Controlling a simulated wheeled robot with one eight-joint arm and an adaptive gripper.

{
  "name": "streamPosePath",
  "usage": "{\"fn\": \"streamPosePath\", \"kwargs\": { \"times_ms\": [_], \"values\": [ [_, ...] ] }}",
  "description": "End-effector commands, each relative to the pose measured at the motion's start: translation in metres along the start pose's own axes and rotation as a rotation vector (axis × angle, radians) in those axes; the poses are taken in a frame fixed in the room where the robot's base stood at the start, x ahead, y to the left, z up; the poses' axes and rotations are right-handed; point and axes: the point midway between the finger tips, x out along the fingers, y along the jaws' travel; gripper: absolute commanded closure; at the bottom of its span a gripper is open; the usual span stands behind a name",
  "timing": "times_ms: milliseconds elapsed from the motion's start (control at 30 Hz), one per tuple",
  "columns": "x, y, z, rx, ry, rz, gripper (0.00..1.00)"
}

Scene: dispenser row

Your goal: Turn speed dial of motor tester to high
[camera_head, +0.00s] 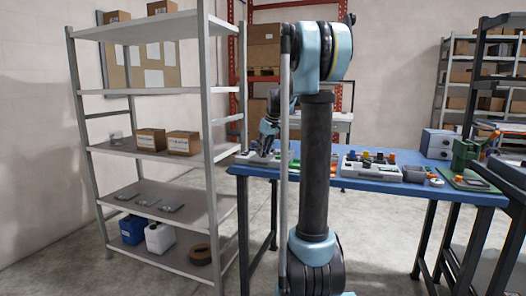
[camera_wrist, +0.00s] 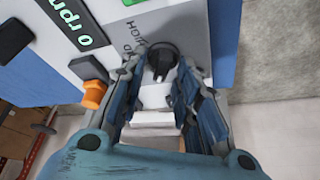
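The motor tester (camera_wrist: 105,50) fills the upper left of the wrist view, a pale panel with a green display reading "0 rpm". Its black speed dial (camera_wrist: 161,58) sits near the panel's edge, beside printed marks of which "HIGH" is readable. My gripper (camera_wrist: 160,88) is open, with one finger on each side of the dial. I cannot tell whether the fingers touch it. In the head view my gripper (camera_head: 262,148) is small, at the left end of the blue table, and the dial cannot be made out there.
An orange knob (camera_wrist: 93,94) and a black block (camera_wrist: 88,68) are left of my gripper. The blue table (camera_head: 385,184) carries several devices, including a panel with coloured knobs (camera_head: 370,168). A grey shelf (camera_head: 150,153) with boxes stands close on the left.

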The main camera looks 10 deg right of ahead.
Motion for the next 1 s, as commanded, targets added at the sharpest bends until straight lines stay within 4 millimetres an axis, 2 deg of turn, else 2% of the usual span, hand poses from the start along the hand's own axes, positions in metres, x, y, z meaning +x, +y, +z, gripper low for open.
{"fn": "streamPosePath", "kwargs": {
  "times_ms": [33, 100, 567, 1000],
  "values": [
    [-0.0001, 0.0, 0.0, 0.0, 0.0, 0.0, 0.86],
    [-0.0001, 0.0001, 0.0, 0.0, 0.0, 0.0, 1.0],
    [-0.0004, -0.0003, -0.0003, 0.071, 0.001, 0.031, 1.0],
    [0.0009, -0.0013, -0.0007, 0.404, 0.001, 0.17, 1.0]
  ]
}}
